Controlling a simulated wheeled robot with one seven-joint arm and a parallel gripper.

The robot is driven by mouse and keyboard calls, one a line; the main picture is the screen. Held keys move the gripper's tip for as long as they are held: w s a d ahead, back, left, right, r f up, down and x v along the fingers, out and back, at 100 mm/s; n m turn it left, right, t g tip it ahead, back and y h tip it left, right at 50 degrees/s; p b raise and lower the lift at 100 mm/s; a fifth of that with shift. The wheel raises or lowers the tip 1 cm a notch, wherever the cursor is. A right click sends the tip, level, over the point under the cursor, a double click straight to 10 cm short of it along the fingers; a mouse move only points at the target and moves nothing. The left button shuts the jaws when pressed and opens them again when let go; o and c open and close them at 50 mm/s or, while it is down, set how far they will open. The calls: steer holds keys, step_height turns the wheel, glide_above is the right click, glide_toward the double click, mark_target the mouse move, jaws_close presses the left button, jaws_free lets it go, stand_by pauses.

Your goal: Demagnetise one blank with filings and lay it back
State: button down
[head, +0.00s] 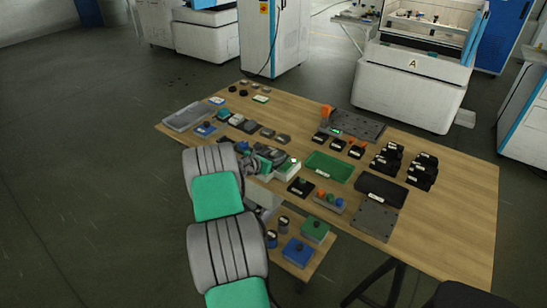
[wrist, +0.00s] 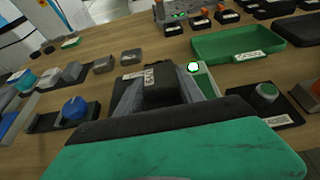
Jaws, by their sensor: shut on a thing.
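My gripper (head: 268,157) is above the table's near side, left of a white box with a lit green lamp (head: 290,168). In the wrist view its grey fingers are shut on a dark block (wrist: 165,88), which I take to be a blank; whether filings cling to it cannot be told. The white box (wrist: 206,80) is close beside the right finger, its lamp glowing. Whether the block touches the surface below is hidden. Two grey blanks (wrist: 131,56) lie apart to the left, and they also show in the head view (head: 283,139).
A green tray (wrist: 240,42) lies beyond the white box. Black bins (head: 420,172) stand at the table's right. Wood is bare at the far right.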

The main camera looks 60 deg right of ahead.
steer(key=shift+r, duration=0.1)
steer(key=shift+w+b, duration=0.65)
steer(key=shift+w, duration=0.75)
steer(key=shift+w+d+b, duration=0.15)
steer(key=shift+w+b, duration=0.55)
steer(key=shift+w, duration=0.05)
steer(key=shift+w+d, duration=0.1)
steer(key=shift+w, duration=0.45)
steer(key=shift+w+b, duration=0.1)
steer(key=shift+b, duration=0.25)
